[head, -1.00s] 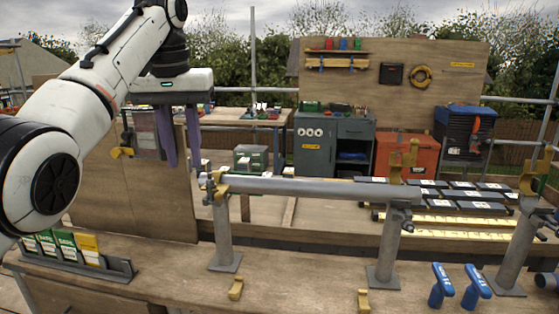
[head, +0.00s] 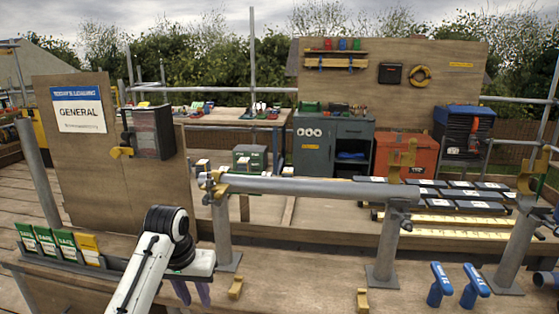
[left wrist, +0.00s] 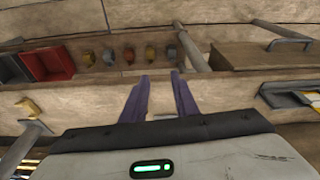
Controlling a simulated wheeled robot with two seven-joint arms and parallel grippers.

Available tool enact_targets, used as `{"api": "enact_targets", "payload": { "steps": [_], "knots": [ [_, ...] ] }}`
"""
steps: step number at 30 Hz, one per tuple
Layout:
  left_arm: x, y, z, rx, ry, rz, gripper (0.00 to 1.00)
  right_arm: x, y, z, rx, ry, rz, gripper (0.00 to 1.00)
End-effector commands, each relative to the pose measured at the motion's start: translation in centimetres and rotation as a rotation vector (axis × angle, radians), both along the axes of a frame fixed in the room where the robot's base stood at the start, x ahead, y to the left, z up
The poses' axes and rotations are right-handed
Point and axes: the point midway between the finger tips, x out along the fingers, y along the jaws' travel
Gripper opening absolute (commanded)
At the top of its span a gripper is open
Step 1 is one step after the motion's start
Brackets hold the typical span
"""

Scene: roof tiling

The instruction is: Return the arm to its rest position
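My left gripper (head: 192,294) is low in the head view, over the front of the wooden bench (head: 300,287), with its purple fingers pointing down. The left wrist view shows the two fingers (left wrist: 160,98) apart with nothing between them, so it is open and empty. My white left arm comes up from the bottom edge of the head view. My right gripper is in neither view.
A grey pipe (head: 315,189) lies across upright posts just right of my gripper. A rack of green and yellow cards (head: 65,250) stands left. Brass clips (head: 236,288) and blue-handled tools (head: 440,285) are on the bench. A red bin (left wrist: 48,62) shows in the wrist view.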

Motion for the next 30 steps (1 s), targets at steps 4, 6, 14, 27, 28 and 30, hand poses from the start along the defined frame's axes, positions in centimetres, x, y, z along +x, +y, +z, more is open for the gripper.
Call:
{"api": "enact_targets", "payload": {
  "steps": [4, 6, 14, 27, 28, 30],
  "knots": [
    [-5.5, 0.6, -6.5, 0.002, -0.010, -0.017, 0.27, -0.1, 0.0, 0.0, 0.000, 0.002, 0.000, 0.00],
    [-8.3, 1.0, -8.7, 0.005, -0.017, -0.023, 0.27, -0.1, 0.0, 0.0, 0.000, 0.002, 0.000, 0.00],
    [-20.2, 2.0, -13.4, 0.016, -0.047, -0.054, 0.27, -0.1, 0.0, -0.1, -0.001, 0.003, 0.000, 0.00],
    [-32.7, 2.9, -12.1, 0.030, -0.080, -0.091, 0.27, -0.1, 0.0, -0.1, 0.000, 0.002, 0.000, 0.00],
    [-33.2, 3.0, -11.8, 0.031, -0.082, -0.094, 0.27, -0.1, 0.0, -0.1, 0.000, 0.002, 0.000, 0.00],
    [-34.4, 3.0, -11.3, 0.032, -0.085, -0.098, 0.27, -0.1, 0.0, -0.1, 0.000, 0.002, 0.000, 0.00]
  ]
}}
